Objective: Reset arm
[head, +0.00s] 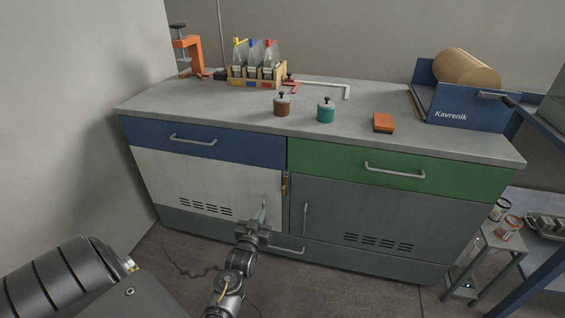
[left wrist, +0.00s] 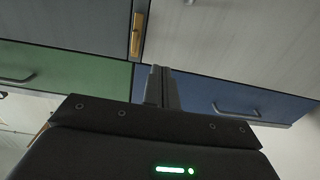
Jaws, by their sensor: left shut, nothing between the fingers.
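My left gripper (head: 263,213) is in front of the bench's lower cabinet doors, near the seam between the white door (head: 195,178) and the grey door (head: 380,212). Its fingers are together with nothing between them. In the left wrist view the shut fingers (left wrist: 162,88) point at the cabinet front, between the green drawer (left wrist: 85,75) and the blue drawer (left wrist: 230,98). I cannot tell whether the fingers touch the front. My right gripper is not in view.
The concrete bench top (head: 220,102) carries an orange clamp (head: 187,54), a bottle crate (head: 257,82), a brown pot (head: 282,106), a teal pot (head: 326,112), an orange block (head: 383,122) and a blue Kavrenik holder (head: 455,106). A small stand (head: 495,240) is at right.

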